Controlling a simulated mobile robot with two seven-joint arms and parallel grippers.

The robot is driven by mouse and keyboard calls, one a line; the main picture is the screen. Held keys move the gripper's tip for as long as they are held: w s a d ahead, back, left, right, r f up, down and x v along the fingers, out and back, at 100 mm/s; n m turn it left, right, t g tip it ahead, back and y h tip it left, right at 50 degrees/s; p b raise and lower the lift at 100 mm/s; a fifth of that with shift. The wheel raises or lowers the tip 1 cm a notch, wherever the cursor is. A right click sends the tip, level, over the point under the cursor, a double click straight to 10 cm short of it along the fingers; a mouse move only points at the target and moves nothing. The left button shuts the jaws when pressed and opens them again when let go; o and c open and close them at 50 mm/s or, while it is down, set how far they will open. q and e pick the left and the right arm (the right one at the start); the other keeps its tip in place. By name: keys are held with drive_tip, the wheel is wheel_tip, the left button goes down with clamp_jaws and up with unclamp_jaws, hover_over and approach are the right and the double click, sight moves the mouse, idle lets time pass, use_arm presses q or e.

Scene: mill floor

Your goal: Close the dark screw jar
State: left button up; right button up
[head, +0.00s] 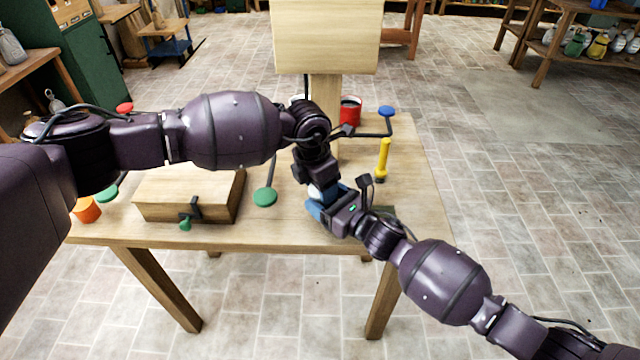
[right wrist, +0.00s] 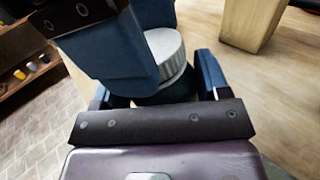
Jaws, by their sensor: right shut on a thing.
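The dark jar (right wrist: 172,90) stands between the blue fingers of my right gripper (right wrist: 155,88) in the right wrist view. A pale grey-white round lid (right wrist: 168,48) sits on top of it. How far the lid is screwed on cannot be seen. My right gripper (head: 328,206) is shut on the jar near the table's front edge in the head view. My left gripper (head: 316,184) comes down from above at the lid. Its blue fingers (right wrist: 112,58) cover part of the lid, and whether they grip it is hidden.
On the wooden table (head: 290,232) are a wooden box (head: 185,193), an orange cup (head: 87,209), a green disc (head: 265,197), a yellow-handled thing (head: 383,158), a red can (head: 350,110) and a blue-knobbed lever (head: 387,111). A wooden post with a board (head: 325,40) rises behind my grippers.

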use_arm(q)
drive_tip(key=o, duration=1)
drive_tip(key=shift+s+a+r, duration=0.1)
drive_tip(key=shift+a+r, duration=0.05)
drive_tip(key=shift+r, duration=1)
drive_tip(key=shift+s+a+r, duration=0.1)
drive_tip(key=shift+a+r, duration=0.05)
drive_tip(key=shift+r, duration=0.95)
drive_tip(key=shift+w, duration=0.1)
